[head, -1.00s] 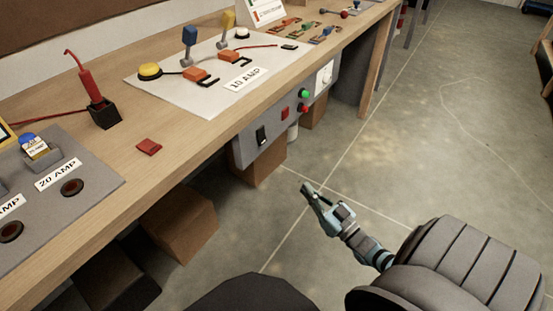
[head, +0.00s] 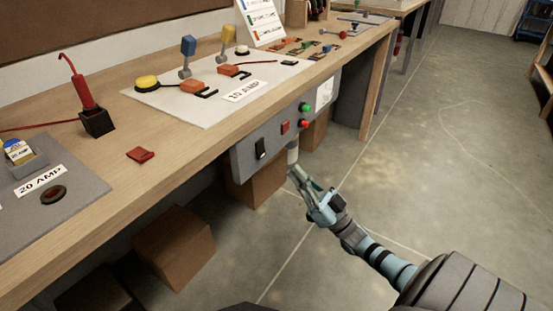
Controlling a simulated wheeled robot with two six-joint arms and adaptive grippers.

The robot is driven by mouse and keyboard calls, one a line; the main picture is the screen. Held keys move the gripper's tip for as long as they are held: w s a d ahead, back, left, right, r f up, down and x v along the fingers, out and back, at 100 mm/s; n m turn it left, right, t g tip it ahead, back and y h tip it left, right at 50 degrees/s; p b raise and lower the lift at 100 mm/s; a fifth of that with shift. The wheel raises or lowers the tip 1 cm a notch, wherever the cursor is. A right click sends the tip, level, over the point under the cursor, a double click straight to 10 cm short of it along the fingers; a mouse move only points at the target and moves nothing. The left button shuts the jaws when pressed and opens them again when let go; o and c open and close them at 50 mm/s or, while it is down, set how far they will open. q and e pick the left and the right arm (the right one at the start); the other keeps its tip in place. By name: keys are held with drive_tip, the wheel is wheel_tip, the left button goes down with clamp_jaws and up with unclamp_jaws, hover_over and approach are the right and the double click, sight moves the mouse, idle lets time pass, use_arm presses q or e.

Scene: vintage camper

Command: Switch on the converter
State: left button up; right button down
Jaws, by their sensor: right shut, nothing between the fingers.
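The converter appears to be the grey box (head: 272,151) fixed under the bench's front edge. Its face carries a black rocker switch (head: 260,148), a red square switch (head: 284,127), a green button (head: 305,107) and a red button (head: 303,124). A white plate (head: 324,93) is at its right end. Which way the switches are set is too small to tell. My right gripper (head: 296,174) is shut and empty, just below and in front of the box's lower edge near a pale cylinder (head: 293,151); contact cannot be told. My left gripper is not in view.
The wooden bench (head: 190,152) overhangs the box. On it are a white board (head: 180,104) with levers and a yellow button, a red-handled tool in a black holder (head: 96,123), and a red switch (head: 140,155). Cardboard boxes (head: 174,247) stand below. The floor to the right is clear.

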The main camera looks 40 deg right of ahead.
sight(262, 144)
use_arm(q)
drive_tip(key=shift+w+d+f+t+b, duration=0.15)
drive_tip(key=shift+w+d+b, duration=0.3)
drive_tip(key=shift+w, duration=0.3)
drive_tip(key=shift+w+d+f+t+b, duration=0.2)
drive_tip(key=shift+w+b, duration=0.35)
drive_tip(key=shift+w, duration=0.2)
use_arm(e)
drive_tip(key=shift+w+a+r, duration=0.25)
drive_tip(key=shift+w+a, duration=0.1)
drive_tip(key=shift+w, duration=0.7)
drive_tip(key=shift+w+a+r, duration=0.3)
drive_tip(key=shift+w, duration=0.8)
drive_tip(key=shift+w+a+r, duration=0.25)
drive_tip(key=shift+w+a, duration=0.1)
drive_tip(key=shift+w, duration=0.7)
